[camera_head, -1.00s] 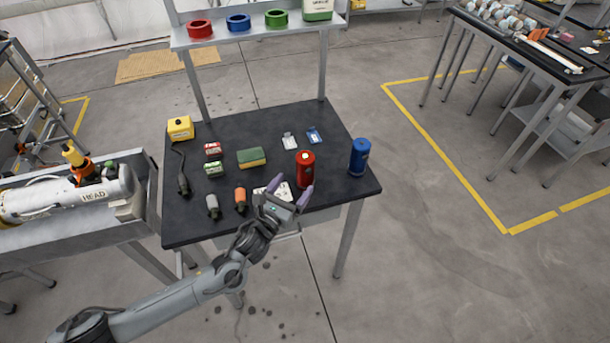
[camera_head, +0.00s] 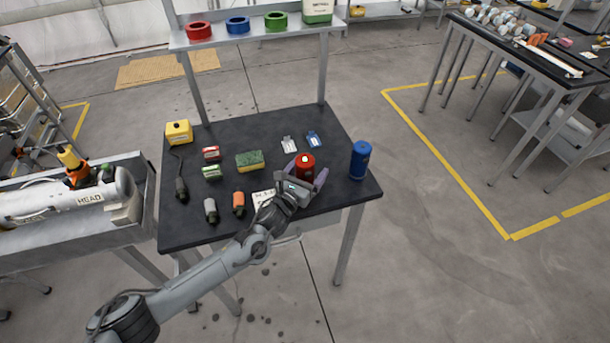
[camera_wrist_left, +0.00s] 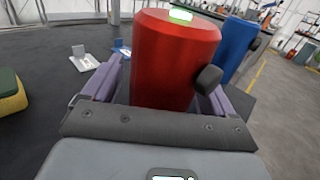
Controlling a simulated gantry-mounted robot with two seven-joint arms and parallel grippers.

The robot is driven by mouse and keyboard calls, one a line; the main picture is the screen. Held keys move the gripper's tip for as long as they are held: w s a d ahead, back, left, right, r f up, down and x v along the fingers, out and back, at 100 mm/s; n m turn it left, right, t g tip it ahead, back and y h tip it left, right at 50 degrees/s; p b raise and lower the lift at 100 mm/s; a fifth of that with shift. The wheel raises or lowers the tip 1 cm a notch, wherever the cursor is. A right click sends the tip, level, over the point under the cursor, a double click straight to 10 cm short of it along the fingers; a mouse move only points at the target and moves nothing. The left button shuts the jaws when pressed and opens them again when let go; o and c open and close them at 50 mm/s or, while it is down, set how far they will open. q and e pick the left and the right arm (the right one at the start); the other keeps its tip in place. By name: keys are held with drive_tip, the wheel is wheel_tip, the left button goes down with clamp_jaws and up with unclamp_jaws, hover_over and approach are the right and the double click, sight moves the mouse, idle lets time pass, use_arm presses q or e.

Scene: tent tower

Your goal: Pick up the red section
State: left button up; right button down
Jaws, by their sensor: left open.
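The red section is a red cylinder (camera_head: 305,164) standing upright near the right front of the black table; it fills the middle of the left wrist view (camera_wrist_left: 172,60). It has a pale round spot on top and a dark knob on its side. My left gripper (camera_head: 305,177) is open, with its purple fingers on either side of the cylinder; the fingers also flank it in the left wrist view (camera_wrist_left: 165,98). I cannot tell whether they touch it. The cylinder's lower part is hidden by the gripper. My right gripper is not in view.
A blue cylinder (camera_head: 360,160) stands close to the right on the black table (camera_head: 235,138). A shelf with tape rolls (camera_head: 238,23) rises behind.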

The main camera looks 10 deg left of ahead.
use_arm(q)
drive_tip(key=c, duration=1.4)
drive_tip(key=shift+r, duration=0.2)
